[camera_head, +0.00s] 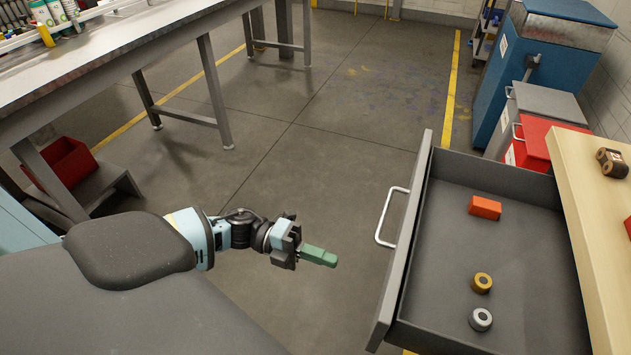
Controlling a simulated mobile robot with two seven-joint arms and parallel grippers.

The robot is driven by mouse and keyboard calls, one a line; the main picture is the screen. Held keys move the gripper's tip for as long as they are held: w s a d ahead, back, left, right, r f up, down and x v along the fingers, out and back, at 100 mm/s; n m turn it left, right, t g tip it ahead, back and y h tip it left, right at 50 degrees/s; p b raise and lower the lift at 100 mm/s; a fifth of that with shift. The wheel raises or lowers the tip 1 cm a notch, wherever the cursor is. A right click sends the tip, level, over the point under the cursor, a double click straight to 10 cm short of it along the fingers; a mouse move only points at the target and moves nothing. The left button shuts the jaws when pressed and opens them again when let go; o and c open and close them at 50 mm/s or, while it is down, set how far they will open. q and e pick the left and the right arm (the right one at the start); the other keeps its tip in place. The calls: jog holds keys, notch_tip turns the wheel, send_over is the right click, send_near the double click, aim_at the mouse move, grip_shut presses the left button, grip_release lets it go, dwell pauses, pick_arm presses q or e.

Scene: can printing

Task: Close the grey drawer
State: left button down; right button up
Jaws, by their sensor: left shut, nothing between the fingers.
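The grey drawer (458,318) stands open on the right, pulled out to the left from under a light wooden top. Its silver bar handle (387,216) is on the front panel, facing left. Inside lie an orange-red block (484,207), a gold ring-shaped part (482,283) and a silver ring-shaped part (480,319). My left gripper (333,259), with green fingers, is shut and empty. In the picture it is left of the drawer front and handle, apart from both. My right gripper is not in view.
The wooden top (590,220) carries a brown part (612,163). A blue cabinet (534,75), a grey bin and a red bin (534,143) stand at the back right. A workbench (120,50) runs along the left. The floor (320,150) between is clear.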

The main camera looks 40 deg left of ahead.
pick_arm(q)
jog(key=p+x, duration=0.1)
jog(key=x, duration=0.8)
jog(key=shift+d, duration=0.3)
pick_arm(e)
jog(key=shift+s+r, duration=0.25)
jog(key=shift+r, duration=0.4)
pick_arm(q)
jog(key=shift+w+d, duration=0.1)
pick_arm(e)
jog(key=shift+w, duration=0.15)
